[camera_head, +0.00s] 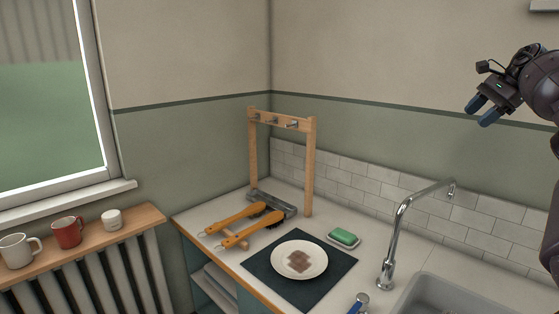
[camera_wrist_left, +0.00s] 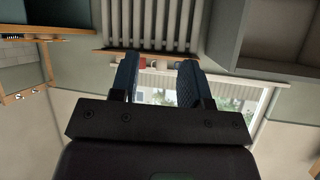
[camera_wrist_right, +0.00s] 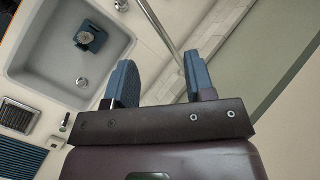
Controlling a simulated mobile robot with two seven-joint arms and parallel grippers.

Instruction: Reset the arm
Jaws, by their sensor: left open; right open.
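My right gripper (camera_head: 482,110) is raised high at the right of the head view, in front of the wall. It is open and empty, well above the counter and the tap. Its two blue fingers stand apart in the right wrist view (camera_wrist_right: 160,80). My left gripper (camera_wrist_left: 157,80) shows only in the left wrist view. It is open with nothing between its fingers, and the window and radiator lie beyond it.
On the counter are two orange-handled brushes (camera_head: 236,218), a wooden hook rack (camera_head: 310,165), a stained plate (camera_head: 282,262) on a dark mat (camera_head: 330,280), green soap (camera_head: 343,236) and a tap (camera_head: 399,220). Mugs (camera_head: 67,232) stand on the left shelf. The sink (camera_wrist_right: 60,70) holds a blue object (camera_wrist_right: 90,36).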

